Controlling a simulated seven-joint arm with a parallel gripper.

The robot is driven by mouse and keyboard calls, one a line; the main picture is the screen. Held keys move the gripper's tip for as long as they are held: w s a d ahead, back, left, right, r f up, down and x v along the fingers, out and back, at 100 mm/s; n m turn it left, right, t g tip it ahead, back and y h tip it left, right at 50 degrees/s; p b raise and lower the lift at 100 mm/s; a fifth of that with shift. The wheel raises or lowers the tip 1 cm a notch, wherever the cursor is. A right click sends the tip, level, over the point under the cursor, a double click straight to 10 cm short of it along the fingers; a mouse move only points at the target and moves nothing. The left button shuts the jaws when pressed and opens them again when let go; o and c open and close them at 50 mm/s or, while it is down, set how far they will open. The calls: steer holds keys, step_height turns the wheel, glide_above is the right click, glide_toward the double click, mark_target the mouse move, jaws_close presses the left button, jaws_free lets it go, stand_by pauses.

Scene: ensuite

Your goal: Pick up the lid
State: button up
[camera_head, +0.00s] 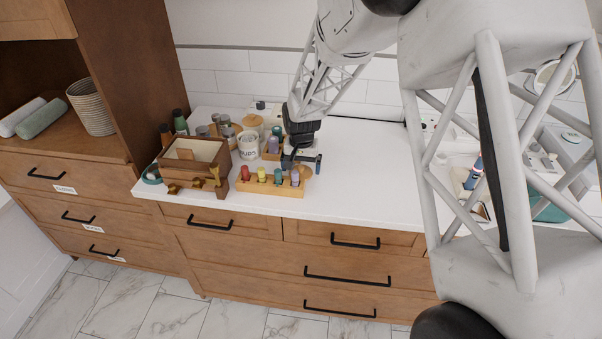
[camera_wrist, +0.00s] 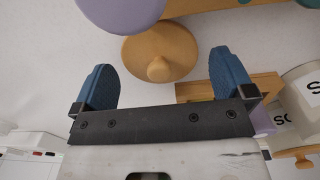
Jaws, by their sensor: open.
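A round wooden lid (camera_wrist: 160,50) with a rounded knob shows in the wrist view, between and just beyond the fingertips. My gripper (camera_wrist: 164,75) is open, with one blue finger on each side of the lid and nothing held. The fingers look apart from the lid. In the head view my gripper (camera_head: 303,163) points down over the counter, behind the right end of a wooden rack of bottles. I cannot make out this lid in the head view, where the gripper likely hides it.
A wooden rack (camera_head: 270,187) holds several coloured bottles in front of my gripper. A white lettered jar (camera_head: 248,147) and a wooden box (camera_head: 194,160) stand left. In the wrist view a lettered jar (camera_wrist: 303,92) is close right. The counter (camera_head: 365,180) is clear right of the gripper.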

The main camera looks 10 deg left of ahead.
steer(key=shift+f, duration=0.3)
steer(key=shift+c, duration=0.2)
steer(key=c, duration=0.8)
